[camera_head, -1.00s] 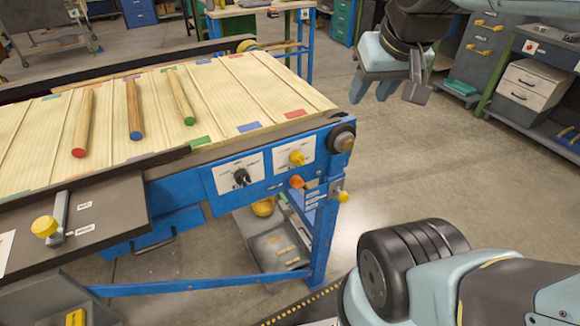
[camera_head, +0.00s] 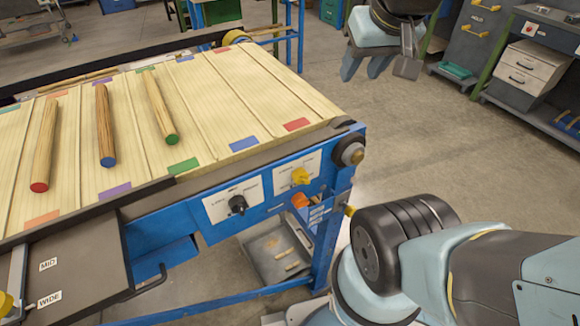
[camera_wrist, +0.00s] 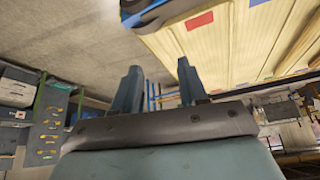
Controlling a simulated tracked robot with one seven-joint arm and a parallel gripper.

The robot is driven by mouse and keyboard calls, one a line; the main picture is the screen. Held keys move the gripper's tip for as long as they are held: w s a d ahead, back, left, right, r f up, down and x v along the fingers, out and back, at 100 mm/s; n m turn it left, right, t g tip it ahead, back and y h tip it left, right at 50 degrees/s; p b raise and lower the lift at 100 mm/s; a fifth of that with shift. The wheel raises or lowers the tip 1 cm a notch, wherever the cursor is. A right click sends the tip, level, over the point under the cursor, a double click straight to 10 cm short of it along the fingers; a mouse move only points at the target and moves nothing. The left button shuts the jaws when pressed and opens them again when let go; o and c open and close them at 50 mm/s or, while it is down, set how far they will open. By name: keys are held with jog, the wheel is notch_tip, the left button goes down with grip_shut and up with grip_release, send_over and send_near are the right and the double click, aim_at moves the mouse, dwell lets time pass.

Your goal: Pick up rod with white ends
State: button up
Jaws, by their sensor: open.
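No rod with clearly white ends shows in these frames. Three wooden rods lie apart on the slatted bench top in the head view: a red-ended rod (camera_head: 46,143), a blue-ended rod (camera_head: 104,125) and a green-ended rod (camera_head: 160,108). Only their near ends show colour clearly. Another thin wooden piece (camera_head: 75,83) lies crosswise by the back rail, its end colour too small to tell. My gripper (camera_head: 378,66) is open and empty, over the floor to the right of the bench, apart from all rods. In the wrist view its two fingers (camera_wrist: 159,85) are spread with nothing between them.
The bench (camera_head: 245,92) has coloured patches along its edges, a dark front rail and a blue frame with knobs (camera_head: 300,177). A grey drawer cabinet (camera_head: 525,68) stands at the back right. Open floor (camera_head: 455,150) lies between bench and cabinets.

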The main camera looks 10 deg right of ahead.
jog(key=shift+w+d, duration=0.1)
jog(key=shift+d, duration=0.15)
jog(key=shift+o, duration=0.4)
